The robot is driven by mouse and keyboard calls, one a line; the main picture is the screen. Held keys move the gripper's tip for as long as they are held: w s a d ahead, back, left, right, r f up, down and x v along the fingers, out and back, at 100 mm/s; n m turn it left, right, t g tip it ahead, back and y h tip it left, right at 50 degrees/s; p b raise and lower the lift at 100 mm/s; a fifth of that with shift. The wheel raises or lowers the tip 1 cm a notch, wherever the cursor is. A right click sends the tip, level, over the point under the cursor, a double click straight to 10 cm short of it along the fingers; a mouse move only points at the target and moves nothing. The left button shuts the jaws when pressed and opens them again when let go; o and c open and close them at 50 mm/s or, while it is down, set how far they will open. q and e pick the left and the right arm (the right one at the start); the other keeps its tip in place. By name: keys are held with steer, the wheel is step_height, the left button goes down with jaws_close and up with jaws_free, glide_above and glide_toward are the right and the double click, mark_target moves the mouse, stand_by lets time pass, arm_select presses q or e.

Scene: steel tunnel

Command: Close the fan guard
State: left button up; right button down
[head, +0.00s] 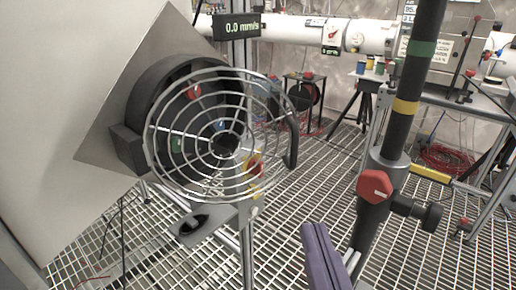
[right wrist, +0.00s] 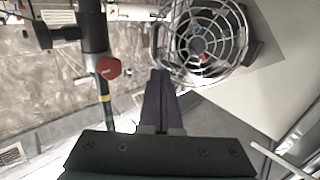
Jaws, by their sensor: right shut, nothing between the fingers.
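The fan guard (head: 262,120) is a round wire cage in front of the dark round fan housing (head: 135,97), which is fixed to a tilted grey plate. The guard stands at an angle, its right side with the black handle (head: 292,142) away from the housing. The right wrist view also shows the guard (right wrist: 222,68). My right gripper (head: 314,230) has purple fingers, shut and empty, below and right of the handle and apart from it. In the right wrist view the gripper (right wrist: 160,74) points towards the guard's lower left side. My left gripper is not in view.
A dark post (head: 398,130) with a red knob (head: 375,186) stands right of my right gripper. A small display (head: 237,27) hangs above the fan. A bracket (head: 205,222) sits below it. The grated floor between fan and post is mostly open.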

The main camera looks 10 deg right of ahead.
glide_toward(295, 152)
steer(key=shift+h, duration=0.3)
steer(key=w, duration=0.7)
steer(key=shift+d+b, duration=0.35)
steer(key=shift+d, duration=0.05)
